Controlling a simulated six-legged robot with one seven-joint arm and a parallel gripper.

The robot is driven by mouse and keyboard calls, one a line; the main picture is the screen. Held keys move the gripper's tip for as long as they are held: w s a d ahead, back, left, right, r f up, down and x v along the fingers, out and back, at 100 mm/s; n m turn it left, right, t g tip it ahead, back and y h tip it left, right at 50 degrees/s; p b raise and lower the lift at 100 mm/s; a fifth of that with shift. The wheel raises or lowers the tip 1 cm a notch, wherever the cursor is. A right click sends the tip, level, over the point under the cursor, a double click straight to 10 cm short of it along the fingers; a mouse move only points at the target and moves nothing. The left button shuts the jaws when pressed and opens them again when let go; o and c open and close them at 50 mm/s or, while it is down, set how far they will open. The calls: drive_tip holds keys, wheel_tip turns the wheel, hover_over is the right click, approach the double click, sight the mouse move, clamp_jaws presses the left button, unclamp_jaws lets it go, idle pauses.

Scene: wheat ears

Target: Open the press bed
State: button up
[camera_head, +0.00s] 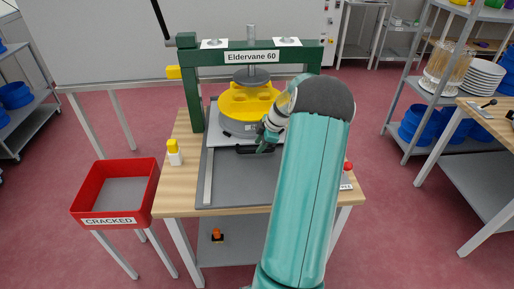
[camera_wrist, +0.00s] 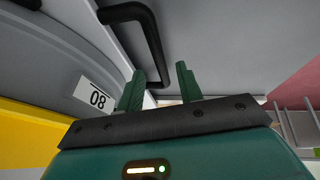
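The press (camera_head: 250,57), labelled "Eldervane 60", has a green frame standing on a wooden table. Its light grey press bed (camera_head: 217,139) sits back under the frame and carries a round grey piece with a yellow top (camera_head: 240,103). A black handle (camera_head: 250,149) is on the bed's front edge. My gripper (camera_head: 265,143) is at the handle's right part. In the wrist view, the two green fingers (camera_wrist: 160,86) are apart, and the black handle (camera_wrist: 150,30) rises beyond them, one leg appearing in line with the gap. Whether it lies between the fingers is unclear.
A dark grey base plate (camera_head: 235,185) lies bare in front of the bed. A yellow-capped bottle (camera_head: 174,153) stands at the table's left. A red "CRACKED" bin (camera_head: 115,190) is farther left. A red button (camera_head: 348,167) is at the right. Shelves (camera_head: 440,95) hold plates and blue bowls.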

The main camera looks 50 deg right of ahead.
drive_tip(key=shift+x, duration=1.25)
clamp_jaws()
drive_tip(key=shift+a, duration=0.1)
